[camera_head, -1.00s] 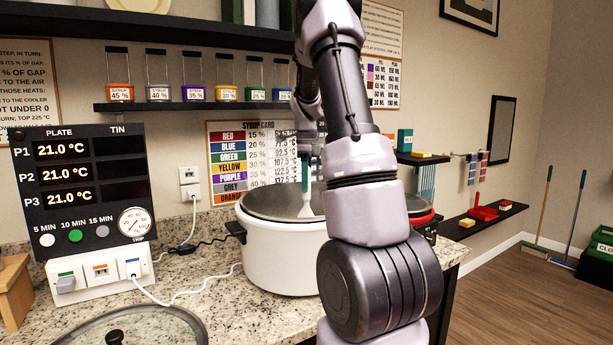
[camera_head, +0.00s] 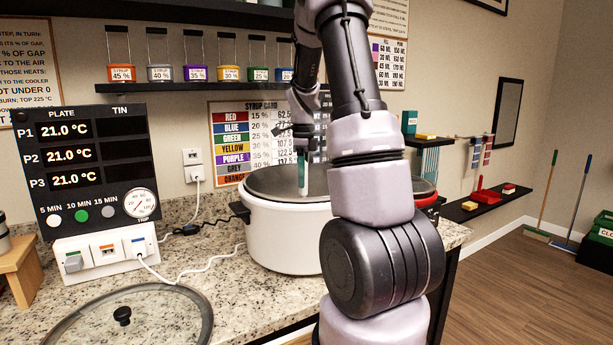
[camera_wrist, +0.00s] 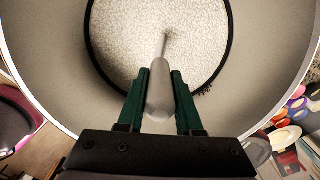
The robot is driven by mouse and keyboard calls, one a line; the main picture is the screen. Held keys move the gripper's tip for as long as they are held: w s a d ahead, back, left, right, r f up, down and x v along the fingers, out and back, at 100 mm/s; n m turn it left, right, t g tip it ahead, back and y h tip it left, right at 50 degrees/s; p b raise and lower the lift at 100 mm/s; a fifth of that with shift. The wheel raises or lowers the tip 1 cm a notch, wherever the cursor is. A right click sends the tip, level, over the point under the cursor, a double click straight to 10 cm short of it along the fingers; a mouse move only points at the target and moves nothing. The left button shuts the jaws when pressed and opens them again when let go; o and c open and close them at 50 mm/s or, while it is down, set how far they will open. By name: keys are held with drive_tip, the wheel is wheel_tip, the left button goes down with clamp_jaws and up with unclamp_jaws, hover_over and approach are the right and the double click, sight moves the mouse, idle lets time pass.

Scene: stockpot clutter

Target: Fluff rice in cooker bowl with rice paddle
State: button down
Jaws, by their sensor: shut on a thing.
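The cooker (camera_head: 285,238) is a wide white pot with dark side handles on the counter. From above in the wrist view, its bowl (camera_wrist: 62,75) has smooth grey walls. Pale speckled rice (camera_wrist: 125,40) covers a round area at the bottom, edged by a dark ring. My gripper (camera_wrist: 160,75) has green fingers shut on the rice paddle (camera_wrist: 159,88), a pale tool pointing down toward the rice. In the head view, my gripper (camera_head: 303,170) is over the pot's opening with the paddle inside the rim. Whether its tip touches the rice I cannot tell.
A glass lid (camera_head: 170,310) lies on the counter at front left. A plate-temperature panel (camera_head: 85,170) with sockets stands at left, its white cord (camera_head: 215,260) crossing the counter. A second, red-rimmed vessel (camera_head: 426,190) is partly hidden behind my arm. A syrup shelf (camera_head: 185,89) hangs behind.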

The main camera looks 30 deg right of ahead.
drive_tip(key=shift+s+a, duration=1.6)
drive_tip(key=shift+a, duration=0.65)
drive_tip(key=shift+w+d, duration=3.05)
drive_tip(key=shift+d, duration=1.2)
drive_tip(key=shift+s+a+r, duration=0.4)
drive_tip(key=shift+s+a, duration=0.1)
drive_tip(key=shift+a, duration=0.2)
drive_tip(key=shift+s+a+r, duration=0.45)
drive_tip(key=shift+s+a, duration=0.05)
drive_tip(key=shift+a, duration=0.2)
drive_tip(key=shift+s+a+r, duration=0.4)
drive_tip(key=shift+s+a, duration=0.1)
drive_tip(key=shift+a, duration=0.2)
wheel_tip(320, 180, up, 20)
